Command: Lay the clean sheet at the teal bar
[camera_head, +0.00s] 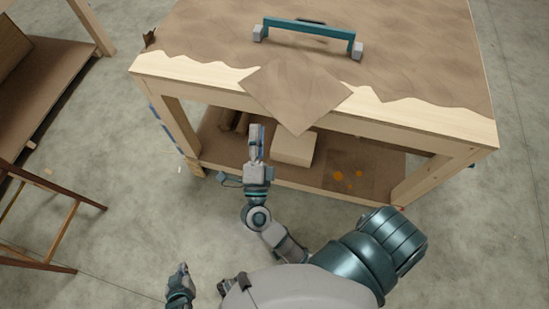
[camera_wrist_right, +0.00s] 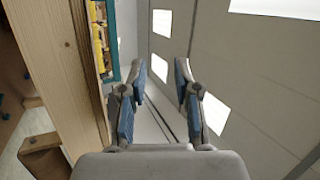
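A plain brown square sheet (camera_head: 293,95) lies turned cornerwise on the front edge of the bench top, one corner sticking out past the edge. I see no stains on it. The teal bar (camera_head: 310,34), with grey end blocks, stands behind it on the bench top. A brown sheet with orange spots (camera_head: 352,178) lies on the lower shelf. My right gripper (camera_head: 256,130) is in front of the bench, left of the sheet's overhanging corner; in the right wrist view its fingers (camera_wrist_right: 158,70) are apart and empty. My left gripper (camera_head: 182,268) is low at the left, its fingers too small to read.
The wooden bench (camera_head: 440,135) has a ragged-edged brown cover (camera_head: 420,55). Its lower shelf also holds a pale block (camera_head: 293,149) and a brown roll (camera_head: 232,119). A wooden frame (camera_head: 60,232) stands at the left. Open concrete floor (camera_head: 130,180) lies between.

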